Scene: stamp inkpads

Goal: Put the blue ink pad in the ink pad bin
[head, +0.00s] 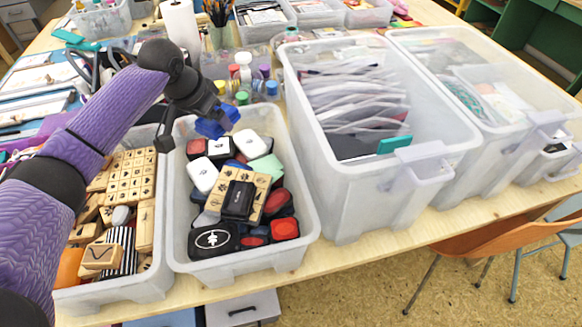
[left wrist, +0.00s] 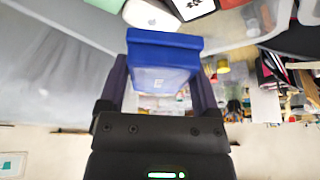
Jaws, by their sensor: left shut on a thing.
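The blue ink pad (head: 217,123) is held by my left gripper (head: 209,118) above the back of the ink pad bin in the head view. In the left wrist view the blue ink pad (left wrist: 162,62) sits between the two fingers of my left gripper (left wrist: 160,85), which are shut on it. The ink pad bin (head: 303,187) is a clear plastic bin with white, black, red and other ink pads and stamps inside. The held pad is apart from the pile below. My right gripper is not in view.
A bin of wooden stamps (head: 160,262) stands to the left of the ink pad bin. A large clear bin of packets (head: 350,195) stands close on its right. Small bottles (head: 243,62) stand behind it. A chair (head: 490,243) is at the right.

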